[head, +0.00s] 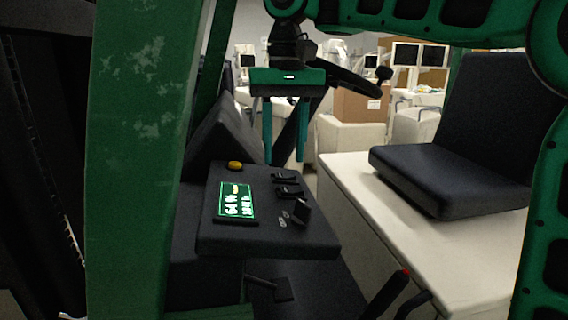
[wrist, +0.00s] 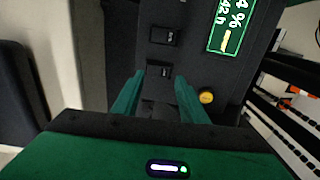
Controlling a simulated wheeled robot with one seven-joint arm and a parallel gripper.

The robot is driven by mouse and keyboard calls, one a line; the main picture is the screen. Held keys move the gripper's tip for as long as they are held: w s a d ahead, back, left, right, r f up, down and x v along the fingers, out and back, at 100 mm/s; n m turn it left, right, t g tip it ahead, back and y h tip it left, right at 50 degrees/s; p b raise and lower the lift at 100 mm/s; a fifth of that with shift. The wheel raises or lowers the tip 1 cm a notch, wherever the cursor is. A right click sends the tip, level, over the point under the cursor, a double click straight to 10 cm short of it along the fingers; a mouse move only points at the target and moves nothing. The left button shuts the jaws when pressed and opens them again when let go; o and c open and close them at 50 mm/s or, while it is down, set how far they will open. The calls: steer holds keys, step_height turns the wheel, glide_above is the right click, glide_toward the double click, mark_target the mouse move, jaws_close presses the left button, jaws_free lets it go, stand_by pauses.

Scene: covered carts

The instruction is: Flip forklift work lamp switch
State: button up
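The dark forklift console (head: 215,240) carries a row of black rocker switches. The far switch (head: 285,177) and the middle switch (head: 289,192) lie near its right edge, with a larger black part (head: 300,212) nearer me. I cannot read which is the work lamp switch. My gripper (head: 285,161) points down with its two green fingers apart and empty, over the far end of the console. In the wrist view my gripper (wrist: 160,78) has its fingertips either side of a small switch (wrist: 159,71); contact cannot be told. Another switch (wrist: 164,37) lies beyond.
A lit green display (head: 235,200) and a yellow button (head: 235,165) are on the console. A green post (head: 140,150) is at left, a black seat (head: 435,180) at right. A red-tipped lever (head: 390,290) is low in front.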

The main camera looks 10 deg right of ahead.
mark_target(285, 176)
steer(key=shift+s+f, duration=0.1)
steer(key=shift+f, duration=0.45)
steer(key=shift+a+f, duration=0.1)
steer(key=shift+f, duration=0.45)
steer(key=shift+s+f, duration=0.1)
steer(key=shift+f, duration=0.1)
steer(key=shift+d+f, duration=0.25)
steer(key=shift+f, duration=0.1)
steer(key=c, duration=0.8)
